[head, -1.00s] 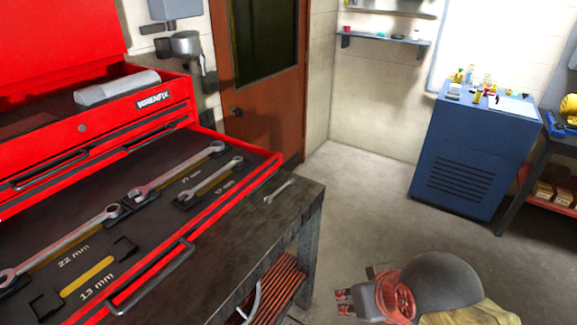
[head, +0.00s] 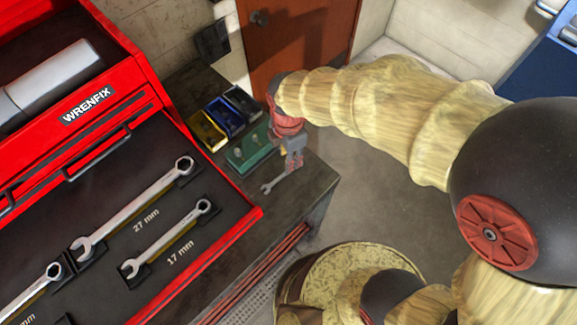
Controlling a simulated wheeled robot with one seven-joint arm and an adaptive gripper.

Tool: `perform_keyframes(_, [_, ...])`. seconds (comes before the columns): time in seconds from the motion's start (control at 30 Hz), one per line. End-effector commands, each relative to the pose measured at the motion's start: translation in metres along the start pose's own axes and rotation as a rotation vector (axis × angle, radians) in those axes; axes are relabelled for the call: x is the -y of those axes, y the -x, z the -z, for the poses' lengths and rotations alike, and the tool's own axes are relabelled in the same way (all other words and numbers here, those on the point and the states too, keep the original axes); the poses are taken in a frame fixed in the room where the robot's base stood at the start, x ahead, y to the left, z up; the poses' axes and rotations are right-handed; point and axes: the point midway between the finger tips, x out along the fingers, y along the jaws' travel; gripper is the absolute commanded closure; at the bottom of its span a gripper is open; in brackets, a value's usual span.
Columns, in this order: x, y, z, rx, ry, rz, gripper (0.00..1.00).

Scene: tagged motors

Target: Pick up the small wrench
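The small wrench (head: 274,184) lies flat on the dark workbench, right of the open red drawer. Its open-jaw end points to the lower left. My gripper (head: 293,165) is over the wrench's upper right end, pointing down, and hides that end. The fingers look close to the wrench, but they are too small to show whether they touch it or how far apart they are.
The open red drawer (head: 232,232) holds larger wrenches, including the 27 mm (head: 135,208) and 17 mm (head: 165,240) ones. Behind my gripper stand a green tray (head: 243,155) and several small bins (head: 225,117). The workbench's right edge (head: 325,195) is near the wrench.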

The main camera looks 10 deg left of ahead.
Motion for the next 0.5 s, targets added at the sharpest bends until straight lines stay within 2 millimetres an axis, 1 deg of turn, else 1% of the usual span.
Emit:
perform_keyframes(0.03, [-0.002, -0.005, 0.010, -0.001, 0.070, 0.021, 0.69])
perform_keyframes(0.1, [-0.003, -0.012, 0.017, -0.002, 0.141, 0.035, 0.69])
perform_keyframes(0.17, [-0.004, -0.018, 0.021, -0.003, 0.177, 0.041, 0.69])
perform_keyframes(0.4, [-0.005, -0.045, 0.020, -0.005, 0.197, 0.047, 0.69])
perform_keyframes(0.5, [-0.005, -0.051, 0.019, -0.004, 0.195, 0.045, 0.69])
